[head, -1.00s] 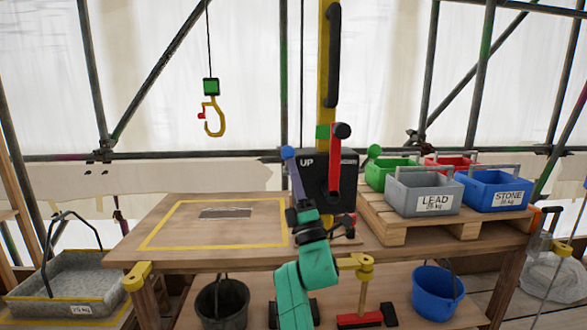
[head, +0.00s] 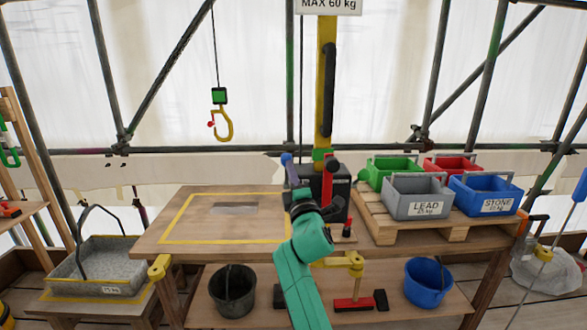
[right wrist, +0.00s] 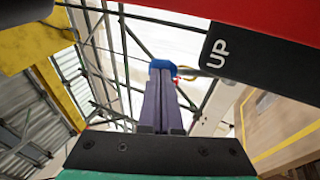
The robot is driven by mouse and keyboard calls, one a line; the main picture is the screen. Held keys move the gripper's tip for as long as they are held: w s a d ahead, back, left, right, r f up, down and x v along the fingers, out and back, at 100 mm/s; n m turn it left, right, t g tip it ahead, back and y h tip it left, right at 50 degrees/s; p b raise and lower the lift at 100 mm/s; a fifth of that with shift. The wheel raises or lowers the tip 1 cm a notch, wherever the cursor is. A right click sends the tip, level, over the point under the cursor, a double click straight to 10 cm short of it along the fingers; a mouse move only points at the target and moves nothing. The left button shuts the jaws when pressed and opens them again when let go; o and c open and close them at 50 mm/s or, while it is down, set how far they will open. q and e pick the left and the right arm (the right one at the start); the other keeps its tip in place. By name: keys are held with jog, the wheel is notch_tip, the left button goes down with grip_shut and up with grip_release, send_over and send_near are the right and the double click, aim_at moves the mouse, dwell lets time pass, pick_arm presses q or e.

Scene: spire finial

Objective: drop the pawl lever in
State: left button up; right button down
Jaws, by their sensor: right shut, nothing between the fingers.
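A black winch box (head: 341,187) marked "UP" sits at the foot of the yellow hoist post, at the back of the bench. A red lever (head: 328,180), which looks like the pawl lever, stands at the front of this box. Its lower part is hard to make out. In the right wrist view the red part fills the top right (right wrist: 270,18), close to the camera. My right gripper (head: 288,160) is shut and empty, its purple fingers pointing up just left of the box. Its fingers also show in the right wrist view (right wrist: 160,75). My left gripper is not in view.
The yellow post (head: 326,90) rises behind the box. A pallet (head: 420,232) on the right holds several bins, including grey LEAD (head: 418,195) and blue STONE (head: 484,195). A yellow hook (head: 224,125) hangs at left.

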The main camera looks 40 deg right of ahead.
aim_at(290, 156)
jog(key=shift+s+d+r+x, duration=0.15)
jog(key=shift+x, duration=0.85)
jog(key=shift+s+d+r+x, duration=0.1)
jog(key=shift+r+x, duration=0.05)
jog(key=shift+x, duration=0.85)
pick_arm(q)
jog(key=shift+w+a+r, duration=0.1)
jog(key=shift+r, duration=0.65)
pick_arm(e)
jog(key=shift+r, duration=0.45)
jog(key=shift+s+r, duration=0.1)
jog(key=shift+r, duration=0.05)
jog(key=shift+d, duration=0.1)
